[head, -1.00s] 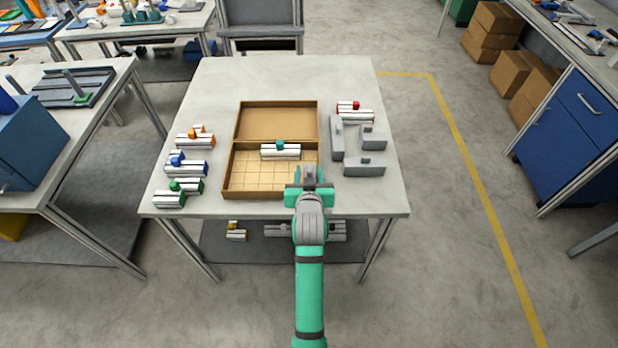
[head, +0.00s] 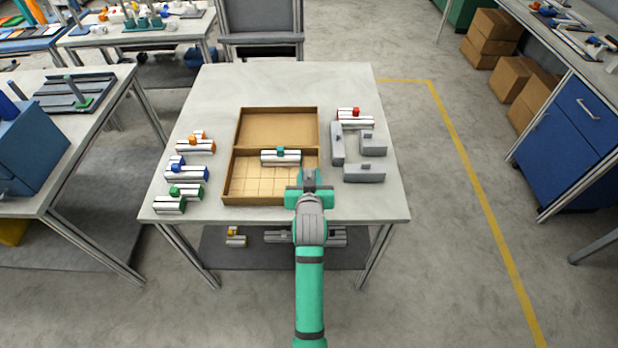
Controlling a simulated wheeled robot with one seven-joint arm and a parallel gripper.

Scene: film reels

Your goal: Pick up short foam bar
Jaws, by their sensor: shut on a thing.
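My gripper (head: 310,186) is over the front right of the open tan case (head: 226,190), seen from behind. It is shut on a small grey piece (head: 310,177), which looks like the short foam bar; the jaws hide most of it. Three other grey foam pieces lie on the table to the right of the case: an upright-lying long one (head: 337,144), a blocky one (head: 373,145) and a wide one (head: 363,173).
A silver part with a teal knob (head: 281,157) lies in the case. Parts with orange (head: 196,144), blue (head: 186,171) and green (head: 177,196) knobs lie left of it. A red-knobbed part (head: 354,117) lies at the right. The back of the table (head: 290,84) is clear.

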